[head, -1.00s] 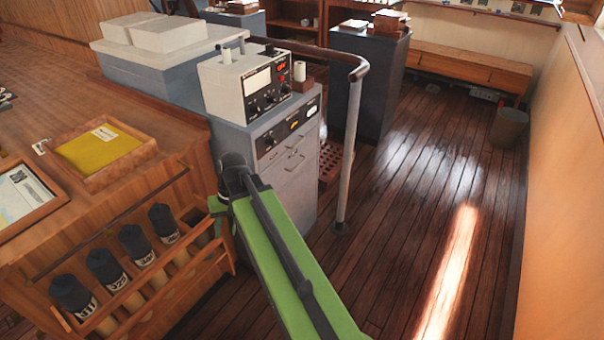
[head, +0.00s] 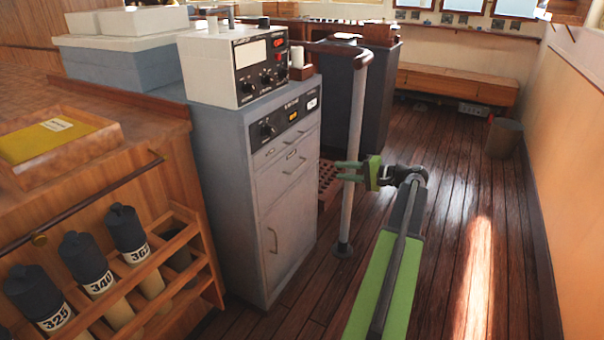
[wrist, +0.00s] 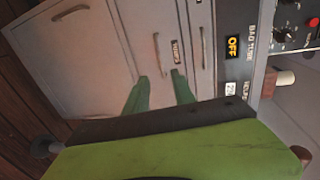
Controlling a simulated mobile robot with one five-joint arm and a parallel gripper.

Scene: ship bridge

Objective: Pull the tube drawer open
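The tube drawer (head: 275,178) is in the grey cabinet in the head view, under a shallow top drawer (head: 268,152). It looks shut. In the wrist view the tube drawer (wrist: 150,28) has a bar handle (wrist: 157,52) and a small dark label (wrist: 174,52). The picture is turned, so the handle runs up and down. My gripper (head: 339,171) is to the right of the drawer in the head view, fingers pointing left at the cabinet. Its green fingers (wrist: 160,76) are apart and empty, short of the handle in the wrist view.
A grey upright post (head: 350,210) with a brown rail on top stands beside the cabinet; my fingers overlap it in the head view. A control box (head: 225,70) sits on the cabinet. Open wood floor (head: 440,170) lies right.

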